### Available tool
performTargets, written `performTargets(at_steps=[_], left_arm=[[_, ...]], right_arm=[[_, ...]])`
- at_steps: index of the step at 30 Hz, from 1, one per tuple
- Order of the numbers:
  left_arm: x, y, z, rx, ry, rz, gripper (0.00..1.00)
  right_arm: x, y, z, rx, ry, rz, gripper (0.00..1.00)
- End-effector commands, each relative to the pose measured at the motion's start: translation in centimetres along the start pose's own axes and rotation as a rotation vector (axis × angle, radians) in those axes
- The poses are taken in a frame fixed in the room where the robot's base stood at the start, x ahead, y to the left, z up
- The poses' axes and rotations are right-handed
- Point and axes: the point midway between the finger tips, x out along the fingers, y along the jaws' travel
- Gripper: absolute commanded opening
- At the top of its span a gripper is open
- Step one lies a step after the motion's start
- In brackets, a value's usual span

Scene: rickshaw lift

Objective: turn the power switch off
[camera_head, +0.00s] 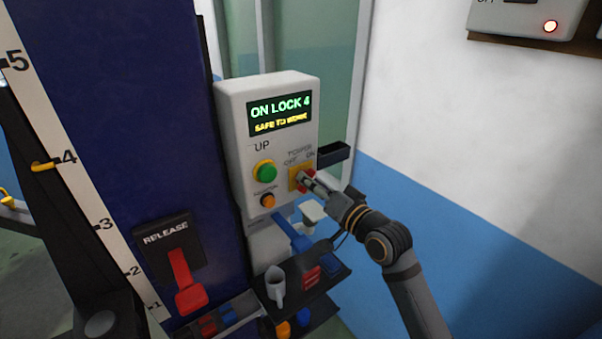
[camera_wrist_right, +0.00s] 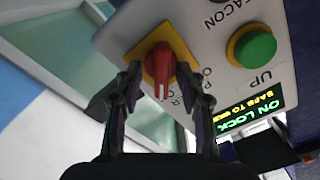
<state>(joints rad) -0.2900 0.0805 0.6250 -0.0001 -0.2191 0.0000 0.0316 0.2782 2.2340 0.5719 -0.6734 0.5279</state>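The power switch is a red knob (camera_wrist_right: 160,65) on a yellow plate on the grey control box (camera_head: 233,110). Its yellow plate (camera_head: 293,176) shows in the head view below the POWER, OFF and ON lettering. In the right wrist view the knob's white mark points down the picture; the fingers hide part of the lettering, so I cannot tell which word it points at. My right gripper (camera_wrist_right: 158,75) is at the switch with one finger on each side of the knob. Small gaps seem to show between fingers and knob. My left gripper is not in view.
The display (camera_head: 279,113) reads ON LOCK 4, SAFE TO WORK. A green UP button (camera_head: 266,172) and an orange button (camera_head: 267,201) sit left of the switch. A red release lever (camera_head: 185,283) is lower left.

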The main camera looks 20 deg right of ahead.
Motion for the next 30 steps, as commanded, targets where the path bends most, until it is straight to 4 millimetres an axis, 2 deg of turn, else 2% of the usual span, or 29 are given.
performTargets(at_steps=[3, 5, 9, 13, 18, 25, 30], left_arm=[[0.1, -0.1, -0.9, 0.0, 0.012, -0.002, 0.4], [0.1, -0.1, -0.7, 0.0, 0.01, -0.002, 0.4], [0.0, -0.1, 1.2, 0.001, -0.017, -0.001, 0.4], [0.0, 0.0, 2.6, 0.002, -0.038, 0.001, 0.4], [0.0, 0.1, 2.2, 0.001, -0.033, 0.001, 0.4], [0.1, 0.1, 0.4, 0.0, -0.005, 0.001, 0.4], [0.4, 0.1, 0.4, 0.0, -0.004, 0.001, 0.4]], right_arm=[[-0.1, 0.1, 0.1, -0.001, 0.0, 0.004, 0.38], [-0.1, 0.1, 0.1, -0.001, 0.0, 0.004, 0.38], [-0.1, 0.1, 0.1, -0.001, 0.0, 0.004, 0.38], [-0.1, 0.1, 0.1, -0.001, 0.0, 0.003, 0.2], [-0.1, 0.1, 0.1, -0.001, -0.001, 0.003, 0.0], [-0.1, 0.1, 0.1, -0.004, -0.001, 0.003, 0.0], [-0.1, 0.1, 0.2, -0.039, -0.001, 0.003, 0.0]])
